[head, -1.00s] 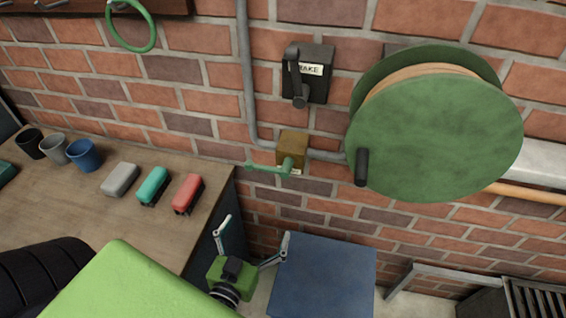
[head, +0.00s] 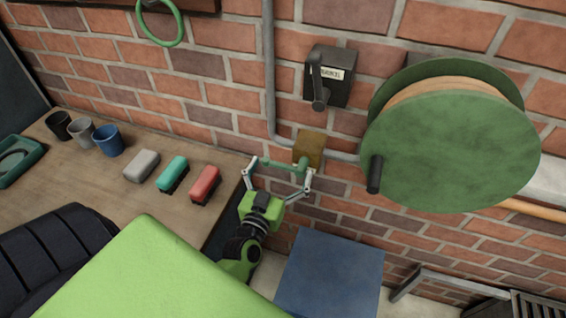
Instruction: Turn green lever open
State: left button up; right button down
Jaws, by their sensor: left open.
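The green lever (head: 280,163) sits on a brass valve body (head: 311,147) on the grey wall pipe. Its handle points left, roughly level. My left gripper (head: 281,172) is open just below the lever. One fingertip is by the handle's free left end and the other is near its pivot at the valve. I cannot tell whether either fingertip touches the lever. My right gripper is not in view.
A big green reel (head: 450,150) with a black crank handle (head: 374,174) is close on the right. A black switch box (head: 332,75) is above the valve. Erasers and cups stand on the wooden bench (head: 110,185) at left. A blue panel (head: 332,275) is below.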

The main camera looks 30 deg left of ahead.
pick_arm(q)
jog(key=shift+w+a, duration=0.15)
jog(key=shift+w, duration=0.5)
